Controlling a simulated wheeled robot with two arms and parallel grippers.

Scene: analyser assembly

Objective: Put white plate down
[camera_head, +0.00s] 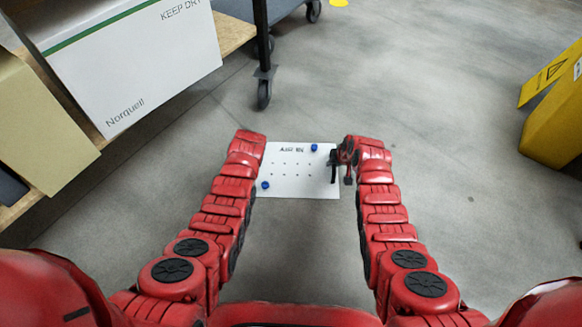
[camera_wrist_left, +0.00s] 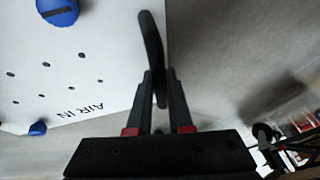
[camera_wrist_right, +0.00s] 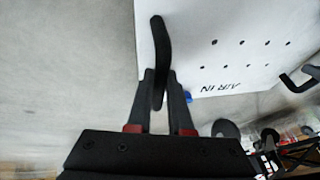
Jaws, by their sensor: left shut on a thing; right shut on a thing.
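The white plate (camera_head: 290,184) lies between my two forearms in the head view, with "AIR IN" lettering, rows of small holes and two blue knobs. Grey floor shows all around it. My left gripper (camera_wrist_left: 160,88) is shut on a black handle (camera_wrist_left: 151,35) at one edge of the plate (camera_wrist_left: 105,65). In the head view this gripper is hidden by its arm. My right gripper (camera_head: 346,160) is shut on the black handle (camera_wrist_right: 158,35) at the opposite edge, seen best in the right wrist view (camera_wrist_right: 160,88).
A wooden shelf (camera_head: 232,34) at the left holds a white "Norquell" box (camera_head: 135,60) and a tan box (camera_head: 40,135). A wheeled cart (camera_head: 262,72) stands at the top. A yellow floor sign (camera_head: 555,115) stands at the right. The floor (camera_head: 440,120) between is clear.

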